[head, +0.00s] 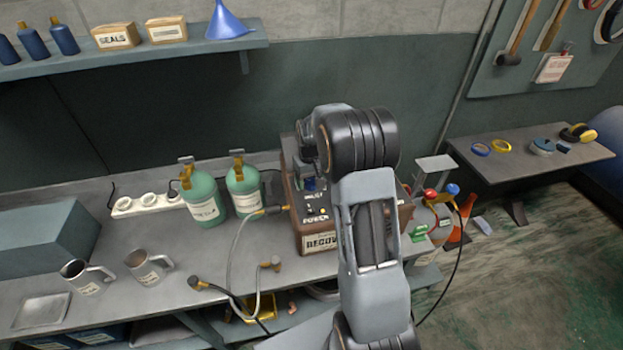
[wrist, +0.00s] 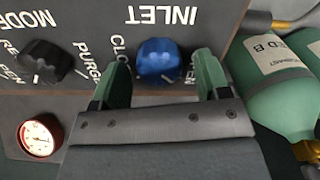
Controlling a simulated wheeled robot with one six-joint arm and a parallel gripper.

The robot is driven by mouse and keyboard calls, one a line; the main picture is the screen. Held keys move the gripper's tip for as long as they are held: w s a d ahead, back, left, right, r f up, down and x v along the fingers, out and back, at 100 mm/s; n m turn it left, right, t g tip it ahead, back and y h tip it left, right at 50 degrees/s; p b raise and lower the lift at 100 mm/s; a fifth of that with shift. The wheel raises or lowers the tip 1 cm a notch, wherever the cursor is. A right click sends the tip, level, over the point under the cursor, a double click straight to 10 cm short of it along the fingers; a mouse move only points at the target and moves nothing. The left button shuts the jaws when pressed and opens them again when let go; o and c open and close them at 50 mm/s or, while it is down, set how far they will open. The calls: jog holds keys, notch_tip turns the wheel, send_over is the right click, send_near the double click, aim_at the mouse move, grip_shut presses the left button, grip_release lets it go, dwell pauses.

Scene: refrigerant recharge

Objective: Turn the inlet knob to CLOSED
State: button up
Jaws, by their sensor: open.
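The blue inlet knob (wrist: 158,60) sits on the machine's panel below the word INLET in the wrist view, with part of a CLOSED label to its left. Which mark the knob points to cannot be told. My gripper (wrist: 160,78) is open, with its green fingers on either side of the blue knob and a gap on each side. Whether the fingers reach the knob's depth is unclear. In the head view the recovery machine (head: 319,241) stands on the bench, and my arm hides much of its front and top.
A black mode knob (wrist: 45,62) and a red-rimmed gauge (wrist: 40,136) are left of my gripper in the wrist view. Green cylinders (head: 203,200) stand left of the machine, with hoses (head: 240,250) nearby. Mugs (head: 148,268) stand farther left on the bench.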

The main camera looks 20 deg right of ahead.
jog(key=c, duration=0.9)
jog(key=m+b, duration=0.1)
jog(key=m, duration=0.2)
jog(key=shift+d+f+m, duration=0.1)
jog(key=shift+m, duration=0.3)
jog(key=m+b, duration=0.1)
jog(key=m, duration=0.4)
jog(key=shift+b, duration=0.4)
jog(key=m, duration=0.5)
jog(key=shift+s+b, duration=0.1)
jog(key=shift+b, duration=0.3)
jog(key=shift+d+m, duration=0.1)
jog(key=shift+m, duration=2)
